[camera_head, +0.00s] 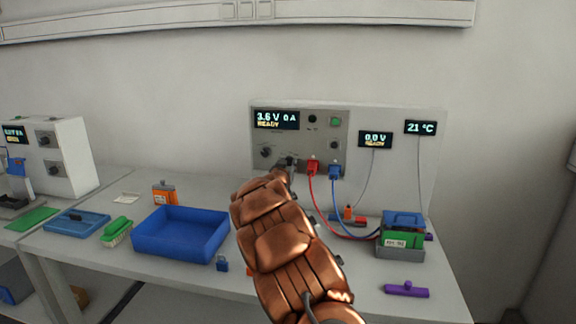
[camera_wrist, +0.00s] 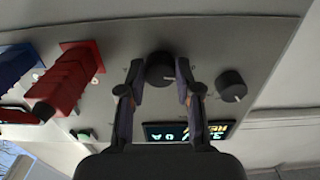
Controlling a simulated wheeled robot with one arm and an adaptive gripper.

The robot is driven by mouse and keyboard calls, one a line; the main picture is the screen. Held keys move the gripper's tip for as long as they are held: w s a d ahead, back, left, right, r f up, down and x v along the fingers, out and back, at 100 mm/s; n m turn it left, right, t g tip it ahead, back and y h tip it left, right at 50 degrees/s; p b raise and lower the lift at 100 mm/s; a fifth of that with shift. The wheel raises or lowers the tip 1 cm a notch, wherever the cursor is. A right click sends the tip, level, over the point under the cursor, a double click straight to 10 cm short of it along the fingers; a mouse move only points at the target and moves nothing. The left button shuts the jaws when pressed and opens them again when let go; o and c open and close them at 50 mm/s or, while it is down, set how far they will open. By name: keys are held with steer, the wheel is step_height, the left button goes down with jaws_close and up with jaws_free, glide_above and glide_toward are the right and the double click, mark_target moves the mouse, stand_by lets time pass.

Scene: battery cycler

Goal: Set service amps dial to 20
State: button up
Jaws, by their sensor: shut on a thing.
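The grey cycler panel (camera_head: 330,125) stands on the bench, with a lit display (camera_head: 276,120) reading 3.6 V, 0 A, READY. One black dial (camera_head: 266,152) is at the panel's lower left; it also shows at the right in the wrist view (camera_wrist: 230,86). A second black dial (camera_wrist: 160,70) is between it and the red plug. My gripper (camera_wrist: 158,78) is shut on this second dial, one finger on each side. In the head view my arm partly hides the gripper (camera_head: 289,164) and that dial. The dial labels are too small to read.
A red plug (camera_head: 313,166) and a blue plug (camera_head: 334,171) sit right of the held dial, with cables to a green battery (camera_head: 398,238). A blue tray (camera_head: 180,232) is at the left. A purple object (camera_head: 406,290) lies at the front right.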

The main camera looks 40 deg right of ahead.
steer(key=shift+a, duration=0.1)
jaws_close()
steer(key=shift+f+m+b, duration=0.1)
steer(key=shift+m+b, duration=0.2)
steer(key=shift+w+m+b, duration=0.1)
steer(key=shift+m+b, duration=5.15)
steer(key=shift+m, duration=2.35)
steer(key=shift+r, duration=0.2)
steer(key=o, duration=1)
jaws_free()
steer(key=shift+o, duration=0.2)
